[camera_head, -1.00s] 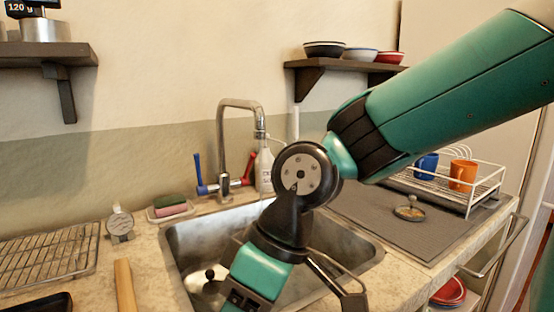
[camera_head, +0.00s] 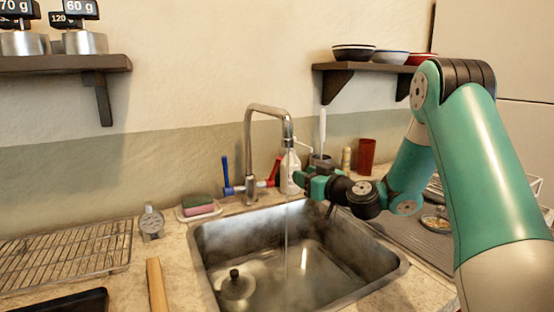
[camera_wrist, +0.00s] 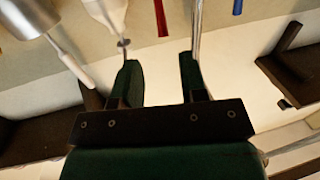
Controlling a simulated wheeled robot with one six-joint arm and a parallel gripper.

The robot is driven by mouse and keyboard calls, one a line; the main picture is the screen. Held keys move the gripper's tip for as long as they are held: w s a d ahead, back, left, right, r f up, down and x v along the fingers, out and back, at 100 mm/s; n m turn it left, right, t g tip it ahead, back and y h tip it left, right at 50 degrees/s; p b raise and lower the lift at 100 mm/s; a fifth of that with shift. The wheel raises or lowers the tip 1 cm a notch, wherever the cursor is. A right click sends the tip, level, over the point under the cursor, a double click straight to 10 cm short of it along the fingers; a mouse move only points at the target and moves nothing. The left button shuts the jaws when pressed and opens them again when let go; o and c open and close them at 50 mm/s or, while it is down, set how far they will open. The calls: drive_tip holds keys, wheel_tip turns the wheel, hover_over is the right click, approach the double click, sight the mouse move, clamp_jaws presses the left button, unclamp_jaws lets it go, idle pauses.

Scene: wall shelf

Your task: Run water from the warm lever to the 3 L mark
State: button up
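The chrome faucet (camera_head: 250,140) stands behind the sink (camera_head: 203,255), with a blue lever (camera_head: 225,172) at its left and a red lever (camera_head: 274,172), tilted up, at its right. A thin water stream (camera_head: 286,235) falls from the spout. The sink floor looks wet; the water depth and any 3 L mark cannot be read. A plug with a dark knob (camera_head: 236,284) sits in the sink. My gripper (camera_head: 299,178) is to the right of the red lever, beside the white bottle (camera_head: 290,172). In the wrist view my gripper's fingers (camera_wrist: 160,65) are apart and nothing shows between them.
A shelf (camera_head: 370,69) with bowls hangs above. The air over the sink's left half is clear.

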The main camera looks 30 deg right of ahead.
sight(277, 164)
drive_tip(key=w+p, duration=0.1)
drive_tip(key=w, duration=0.2)
drive_tip(key=w+a+p, duration=0.1)
drive_tip(key=w, duration=0.3)
drive_tip(key=w+a+p, duration=0.1)
drive_tip(key=w+p, duration=0.1)
drive_tip(key=w, duration=0.1)
drive_tip(key=shift+w+a+r, duration=0.15)
drive_tip(key=shift+w, duration=0.05)
drive_tip(key=shift+w+a, duration=0.1)
drive_tip(key=shift+w, duration=0.65)
drive_tip(key=shift+c, duration=0.4)
clamp_jaws()
